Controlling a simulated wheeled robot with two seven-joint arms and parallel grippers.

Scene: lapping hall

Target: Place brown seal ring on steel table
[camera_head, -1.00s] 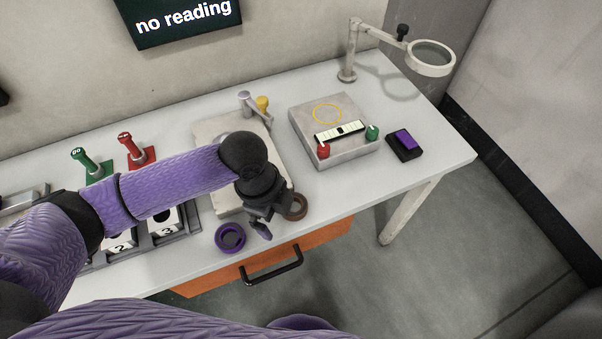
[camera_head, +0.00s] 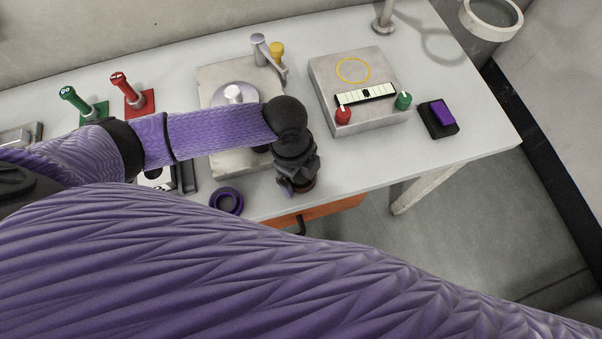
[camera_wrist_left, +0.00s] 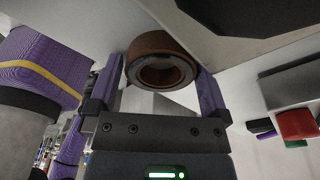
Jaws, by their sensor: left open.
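The brown seal ring (camera_wrist_left: 150,42) lies between the two finger tips of my left gripper (camera_wrist_left: 158,88) in the left wrist view. The fingers are open, one on each side of it; I cannot tell whether they touch it. In the head view my left gripper (camera_head: 297,187) points down at the front edge of the bench and hides most of the ring (camera_head: 309,184). A grey metal block (camera_head: 372,119), which looks like the steel table, stands to the right and farther back. It bears a yellow circle and a pale level strip. My right gripper is out of view.
A red knob (camera_head: 343,116) and a green knob (camera_head: 403,101) sit at the block's front. A purple and black box (camera_head: 440,117) stands to its right. A purple ring (camera_head: 226,202) lies left of my gripper. Bare bench (camera_head: 375,160) lies before the block.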

